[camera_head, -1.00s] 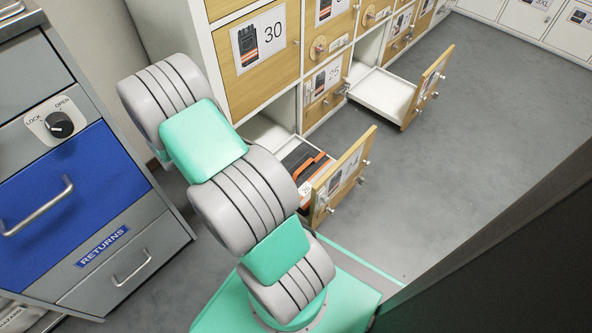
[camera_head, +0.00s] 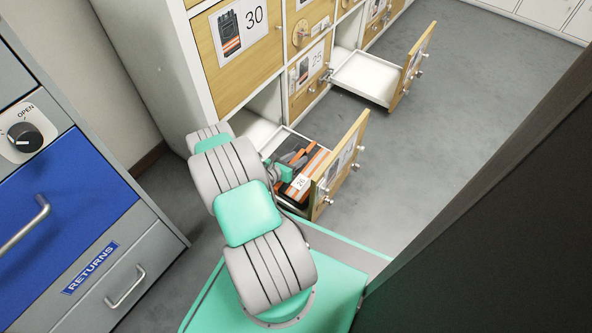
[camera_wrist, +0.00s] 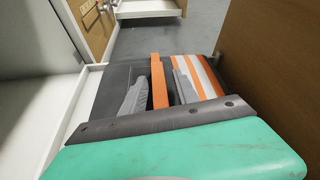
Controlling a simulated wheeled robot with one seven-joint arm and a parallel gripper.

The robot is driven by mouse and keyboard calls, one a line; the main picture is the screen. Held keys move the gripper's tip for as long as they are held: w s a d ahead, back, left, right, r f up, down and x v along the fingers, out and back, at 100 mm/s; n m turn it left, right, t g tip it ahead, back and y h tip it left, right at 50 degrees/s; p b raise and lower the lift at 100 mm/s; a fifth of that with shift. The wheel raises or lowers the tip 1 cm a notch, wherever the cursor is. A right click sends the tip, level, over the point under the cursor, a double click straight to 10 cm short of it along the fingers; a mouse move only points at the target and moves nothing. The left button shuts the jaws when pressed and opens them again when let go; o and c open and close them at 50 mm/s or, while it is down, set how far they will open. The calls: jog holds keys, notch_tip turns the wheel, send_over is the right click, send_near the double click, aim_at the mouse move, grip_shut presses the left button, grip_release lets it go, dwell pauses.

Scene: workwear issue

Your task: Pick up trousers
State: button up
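The trousers (camera_head: 316,161) are dark with orange bands and lie folded in the open lower drawer (camera_head: 284,207). A white size tag shows on them in the head view. My gripper (camera_head: 297,160) is down at the drawer, over the trousers. In the wrist view, the two grey fingers of my gripper (camera_wrist: 161,90) stand apart, on either side of an orange strip of the trousers (camera_wrist: 158,73). An orange and white striped part lies to the right of the fingers. Whether the fingertips touch the cloth is hard to tell.
The drawer's wooden front (camera_head: 341,168) stands close on the right of my gripper. A second open drawer (camera_head: 366,77), empty, is farther back. The cabinet (camera_head: 235,52) rises behind. A grey and blue returns unit (camera_head: 60,215) stands at left. The floor at right is clear.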

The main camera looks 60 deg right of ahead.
jog(key=shift+d, duration=0.2)
jog(key=shift+c, duration=0.2)
grip_shut()
dwell(1.1)
